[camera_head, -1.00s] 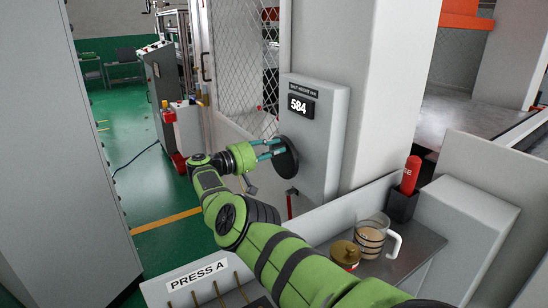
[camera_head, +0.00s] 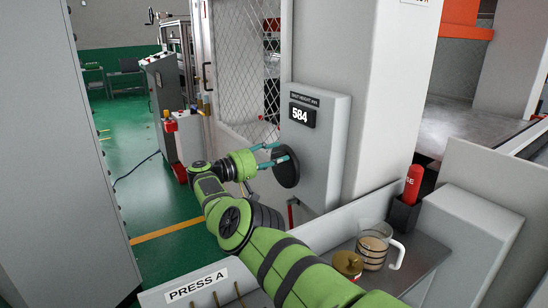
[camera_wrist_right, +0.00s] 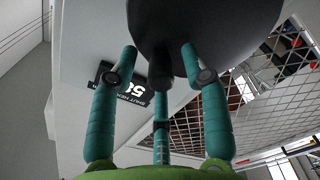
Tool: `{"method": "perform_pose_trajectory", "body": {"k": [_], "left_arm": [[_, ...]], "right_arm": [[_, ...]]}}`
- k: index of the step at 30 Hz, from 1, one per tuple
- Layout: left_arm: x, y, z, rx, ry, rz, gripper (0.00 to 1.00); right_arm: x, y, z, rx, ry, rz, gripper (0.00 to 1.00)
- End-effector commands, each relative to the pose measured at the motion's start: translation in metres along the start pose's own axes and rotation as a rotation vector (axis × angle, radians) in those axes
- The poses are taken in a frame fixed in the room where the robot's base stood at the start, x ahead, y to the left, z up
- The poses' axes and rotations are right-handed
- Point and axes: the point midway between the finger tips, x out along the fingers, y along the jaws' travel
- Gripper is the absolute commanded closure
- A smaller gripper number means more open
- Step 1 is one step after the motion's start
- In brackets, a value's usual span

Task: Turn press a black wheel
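The black wheel (camera_head: 286,168) is mounted on the side of a grey box whose display (camera_head: 302,115) reads 584. My right gripper (camera_head: 273,155) reaches it from the left, its teal fingers spread and their tips at the wheel's face. In the right wrist view the wheel (camera_wrist_right: 205,22) fills the top. A dark hub (camera_wrist_right: 162,68) points down between the fingers of the right gripper (camera_wrist_right: 158,55), with gaps visible beside it. Whether the fingertips touch the wheel cannot be told. My left gripper is out of view.
A mesh guard (camera_head: 240,70) stands behind the wheel. A ledge on the right holds a glass mug (camera_head: 374,245), a brass-lidded jar (camera_head: 347,264) and a red-handled item in a black holder (camera_head: 402,213). A grey panel marked PRESS A (camera_head: 197,285) is at the front.

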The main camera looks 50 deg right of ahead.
Motion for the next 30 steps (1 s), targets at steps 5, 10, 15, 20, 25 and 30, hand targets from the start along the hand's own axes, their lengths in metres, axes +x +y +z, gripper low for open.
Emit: {"method": "perform_pose_trajectory", "body": {"k": [5,10,15,20,25,30], "left_arm": [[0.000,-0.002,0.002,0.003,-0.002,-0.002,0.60],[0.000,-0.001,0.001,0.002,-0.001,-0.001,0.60],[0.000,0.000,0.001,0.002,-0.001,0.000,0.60],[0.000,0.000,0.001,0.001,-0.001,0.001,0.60],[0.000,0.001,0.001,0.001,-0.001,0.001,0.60],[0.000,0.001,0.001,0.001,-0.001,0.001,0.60]], "right_arm": [[-0.001,0.000,0.000,-0.001,-0.001,-0.002,0.53],[-0.001,0.011,-0.006,0.004,-0.002,-0.002,0.53],[0.000,0.035,-0.018,0.007,-0.002,-0.001,0.53],[0.001,0.064,-0.032,0.005,-0.001,-0.001,0.53],[0.001,0.083,-0.043,0.001,-0.001,-0.001,0.53],[0.001,0.089,-0.046,0.000,0.000,0.000,0.53]]}}
